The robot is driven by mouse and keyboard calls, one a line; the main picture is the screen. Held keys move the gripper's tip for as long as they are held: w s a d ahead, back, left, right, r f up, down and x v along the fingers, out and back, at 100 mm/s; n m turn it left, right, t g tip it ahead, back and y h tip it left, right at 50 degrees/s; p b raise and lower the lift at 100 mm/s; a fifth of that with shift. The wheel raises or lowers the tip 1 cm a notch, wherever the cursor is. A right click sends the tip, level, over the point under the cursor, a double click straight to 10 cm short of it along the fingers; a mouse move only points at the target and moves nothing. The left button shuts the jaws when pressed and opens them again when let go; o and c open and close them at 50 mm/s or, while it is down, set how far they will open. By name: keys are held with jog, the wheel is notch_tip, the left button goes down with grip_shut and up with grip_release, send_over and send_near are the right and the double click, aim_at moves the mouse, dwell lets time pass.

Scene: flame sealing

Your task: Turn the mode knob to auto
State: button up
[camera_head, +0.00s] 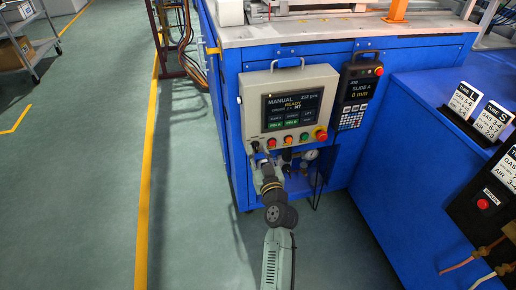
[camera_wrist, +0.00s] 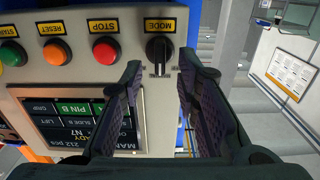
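The mode knob (camera_wrist: 159,48) is black and sits under an upside-down MODE label (camera_wrist: 160,26) at the upper middle of the wrist view. My gripper (camera_wrist: 161,72) is open, with one dark padded finger on each side of the knob. I see no contact; whether the fingertips reach the knob's depth is unclear. The control panel's screen (camera_head: 291,108) reads MANUAL in the head view. There my gripper (camera_head: 257,154) is at the panel's lower left corner and hides most of the knob.
Beside the knob are a red STOP button (camera_wrist: 104,53), an orange RESET button (camera_wrist: 56,52) and a green button (camera_wrist: 12,53). A red emergency button (camera_head: 321,135) is at the panel's lower right. A pressure gauge (camera_head: 311,154) and fittings are below the panel.

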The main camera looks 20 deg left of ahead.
jog(key=shift+w+a, duration=0.4)
jog(key=shift+w, duration=0.15)
jog(key=shift+c, duration=0.5)
grip_shut()
